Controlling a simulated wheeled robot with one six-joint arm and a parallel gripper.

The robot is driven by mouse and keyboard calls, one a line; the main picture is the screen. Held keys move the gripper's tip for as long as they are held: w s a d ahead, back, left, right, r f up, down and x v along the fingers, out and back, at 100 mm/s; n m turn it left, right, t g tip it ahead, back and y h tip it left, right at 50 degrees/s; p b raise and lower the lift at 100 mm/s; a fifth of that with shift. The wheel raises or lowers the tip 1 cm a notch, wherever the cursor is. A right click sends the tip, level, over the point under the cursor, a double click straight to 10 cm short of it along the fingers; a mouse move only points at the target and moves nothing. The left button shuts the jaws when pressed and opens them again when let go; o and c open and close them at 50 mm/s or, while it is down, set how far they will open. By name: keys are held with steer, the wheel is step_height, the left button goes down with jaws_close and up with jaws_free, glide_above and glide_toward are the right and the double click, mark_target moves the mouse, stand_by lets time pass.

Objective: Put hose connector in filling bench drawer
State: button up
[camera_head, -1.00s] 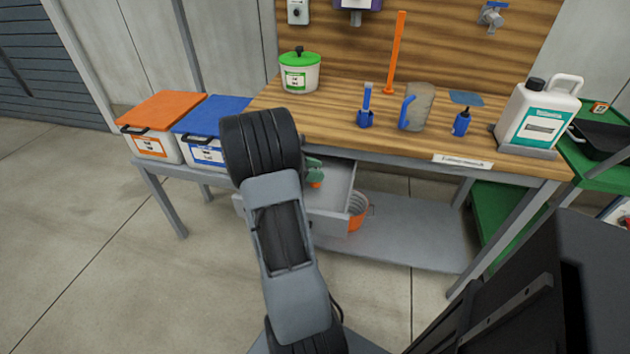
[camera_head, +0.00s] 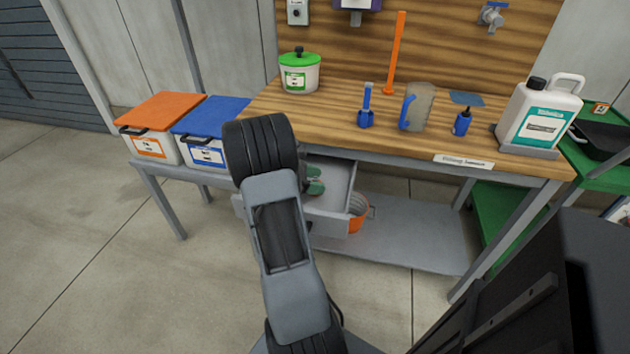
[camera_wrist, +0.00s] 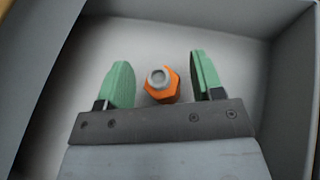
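The hose connector (camera_wrist: 162,86) is orange with a grey end. In the wrist view it is inside the open filling bench drawer (camera_wrist: 205,12), between my gripper's fingers. My gripper (camera_wrist: 162,66) has green fingers, spread wide, with a gap on each side of the connector. The connector seems to rest on the drawer's pale floor. In the head view the grey drawer (camera_head: 332,219) is pulled out under the bench, and my gripper (camera_head: 315,182) is partly visible in it behind my arm. The connector is hidden there.
The wooden bench top (camera_head: 340,115) holds a green-lidded pot (camera_head: 299,75), a jug (camera_head: 418,108), blue tools and a white canister (camera_head: 540,118). An orange bucket (camera_head: 358,212) stands below the drawer. Lidded bins (camera_head: 150,148) stand left.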

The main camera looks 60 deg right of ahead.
steer(key=shift+r, duration=0.25)
steer(key=p+v, duration=0.2)
steer(key=v, duration=1)
steer(key=s+a+r+m+t+y, duration=0.1)
steer(key=a+m+t+y, duration=0.3)
steer(key=a, duration=1.1)
steer(key=s+a+r+m+t+y, duration=0.2)
steer(key=s+a+m+t+y, duration=0.2)
steer(key=a+t, duration=0.5)
steer(key=a, duration=0.7)
steer(key=shift+y, duration=0.3)
steer(key=shift+s+r, duration=0.1)
steer(key=shift+r, duration=0.05)
